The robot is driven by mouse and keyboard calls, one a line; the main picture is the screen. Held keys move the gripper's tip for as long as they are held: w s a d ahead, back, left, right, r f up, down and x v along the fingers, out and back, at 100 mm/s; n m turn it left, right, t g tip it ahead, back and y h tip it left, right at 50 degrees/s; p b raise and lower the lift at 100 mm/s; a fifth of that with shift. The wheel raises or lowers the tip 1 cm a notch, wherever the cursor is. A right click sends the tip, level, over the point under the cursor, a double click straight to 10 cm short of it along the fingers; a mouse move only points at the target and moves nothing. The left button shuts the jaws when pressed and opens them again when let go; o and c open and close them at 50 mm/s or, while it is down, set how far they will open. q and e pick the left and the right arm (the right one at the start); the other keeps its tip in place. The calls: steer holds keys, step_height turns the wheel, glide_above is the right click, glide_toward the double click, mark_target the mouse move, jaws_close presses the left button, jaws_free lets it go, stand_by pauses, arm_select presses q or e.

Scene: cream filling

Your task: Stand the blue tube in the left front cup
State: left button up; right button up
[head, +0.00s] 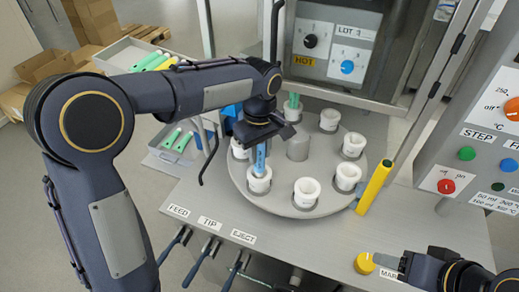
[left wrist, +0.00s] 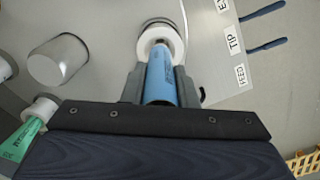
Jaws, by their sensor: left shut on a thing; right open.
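The blue tube (head: 260,158) is upright, with its lower end at the mouth of the left front white cup (head: 259,180) on the round grey turntable (head: 285,207). My left gripper (head: 263,136) is shut on the tube from above. In the left wrist view the blue tube (left wrist: 162,76) runs between the fingers to the white cup (left wrist: 160,42). Its end is inside the cup's rim; how deep it sits is hidden. My right gripper (head: 392,263) is open and empty at the lower right, away from the turntable.
A green tube (head: 293,102) stands in a back cup. Several other white cups ring a grey central post (head: 298,148). Trays with green tubes (head: 180,142) lie at left. A yellow knob (head: 364,263) is near my right gripper.

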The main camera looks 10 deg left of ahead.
arm_select(q)
steer(key=shift+f+b, duration=0.7)
steer(key=shift+f, duration=0.5)
steer(key=o, duration=1)
step_height(320, 180, up, 8)
steer(key=shift+f, duration=0.1)
